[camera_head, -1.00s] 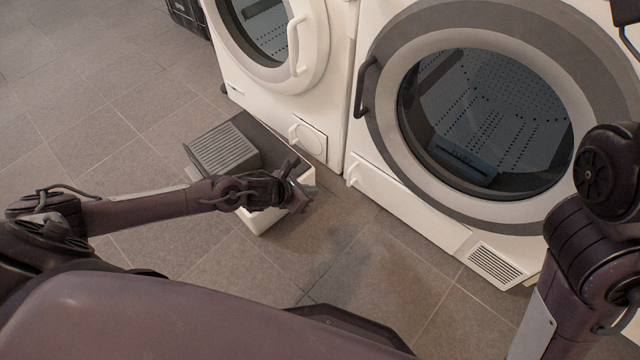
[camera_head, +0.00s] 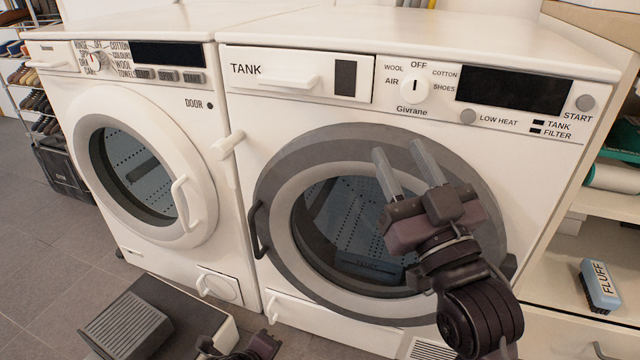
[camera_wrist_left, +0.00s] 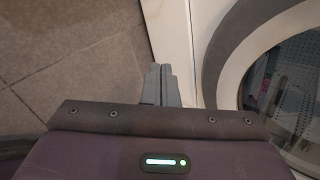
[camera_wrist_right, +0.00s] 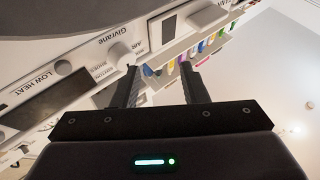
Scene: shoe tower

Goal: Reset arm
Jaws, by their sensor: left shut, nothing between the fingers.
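My right gripper (camera_head: 397,150) is raised in front of the right-hand machine's round door. Its two grey fingers are apart with nothing between them, also in the right wrist view (camera_wrist_right: 158,72). My left gripper shows in the left wrist view (camera_wrist_left: 160,70) with its fingers together and empty, low by the machines' front and above the tiled floor. In the head view only part of the left arm's end (camera_head: 245,347) shows at the bottom edge.
The dryer (camera_head: 290,105) and the washer (camera_head: 75,200) stand side by side, doors closed. A box with a grey ribbed piece (camera_head: 128,325) is on the floor before them. A shoe rack (camera_head: 35,100) is at far left. A blue FLUFF brush (camera_head: 600,287) lies on the right shelf.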

